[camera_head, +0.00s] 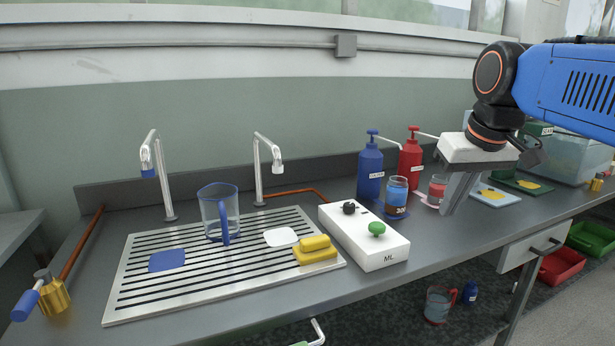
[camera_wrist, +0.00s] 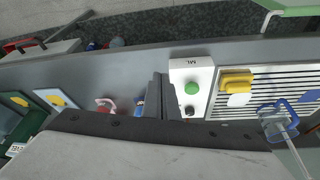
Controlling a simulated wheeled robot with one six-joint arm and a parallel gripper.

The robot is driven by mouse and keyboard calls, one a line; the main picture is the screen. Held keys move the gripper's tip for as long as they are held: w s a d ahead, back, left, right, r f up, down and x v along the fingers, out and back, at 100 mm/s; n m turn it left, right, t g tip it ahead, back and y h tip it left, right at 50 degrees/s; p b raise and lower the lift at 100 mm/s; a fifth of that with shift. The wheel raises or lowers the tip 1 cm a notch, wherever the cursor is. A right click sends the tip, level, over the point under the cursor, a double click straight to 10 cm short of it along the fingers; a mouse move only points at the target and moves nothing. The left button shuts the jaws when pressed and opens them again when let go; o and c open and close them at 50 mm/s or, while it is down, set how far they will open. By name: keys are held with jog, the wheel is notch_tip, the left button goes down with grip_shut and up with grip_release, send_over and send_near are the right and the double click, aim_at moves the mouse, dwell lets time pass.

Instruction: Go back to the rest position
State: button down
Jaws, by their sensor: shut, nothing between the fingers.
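My gripper (camera_head: 459,192) hangs over the right part of the bench, fingers pointing down, with the blue arm reaching in from the upper right. Its fingers are together and hold nothing. In the wrist view the shut fingers (camera_wrist: 163,95) show at the centre, above the bench. The white ML box (camera_head: 366,236) with a black knob and a green knob stands left of my gripper. A blue pump bottle (camera_head: 370,172), a red pump bottle (camera_head: 410,160) and a jar with blue contents (camera_head: 396,196) stand behind and left of it. A jar with red contents (camera_head: 437,188) is close beside the fingers.
A slatted drain plate (camera_head: 130,290) carries a blue-rimmed jug (camera_head: 220,212) and a yellow brush (camera_head: 315,250). Two taps (camera_head: 272,165) rise behind it. A clear tank (camera_head: 565,157) stands at the far right. A drawer (camera_head: 532,247) is below the bench edge. Bare bench lies in front of the ML box.

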jog(key=s+f, duration=0.8)
jog(key=f, duration=0.3)
jog(key=s+d+f+m, duration=0.1)
jog(key=s+f, duration=0.6)
jog(key=f, duration=0.5)
jog(key=shift+s+d+t, duration=0.2)
jog(key=shift+s+t, duration=0.1)
jog(key=shift+s, duration=0.05)
